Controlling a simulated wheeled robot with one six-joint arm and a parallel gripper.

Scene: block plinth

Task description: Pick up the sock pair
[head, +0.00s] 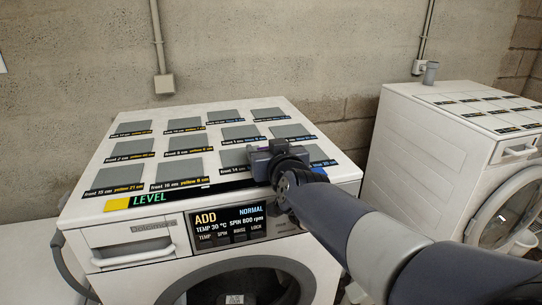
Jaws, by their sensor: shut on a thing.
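My gripper (268,157) is low over the front right part of the near washing machine's top (108,163), at the right end of the front rows of grey pads. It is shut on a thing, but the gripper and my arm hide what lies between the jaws. I cannot make out the sock pair clearly in the head view, and no sock pair shows elsewhere on the machine's top. I cannot tell whether the held thing touches the surface.
Several flat grey pads (180,170) with printed labels lie in rows on the top. A green LEVEL strip (150,198) and yellow square (117,204) mark the front edge.

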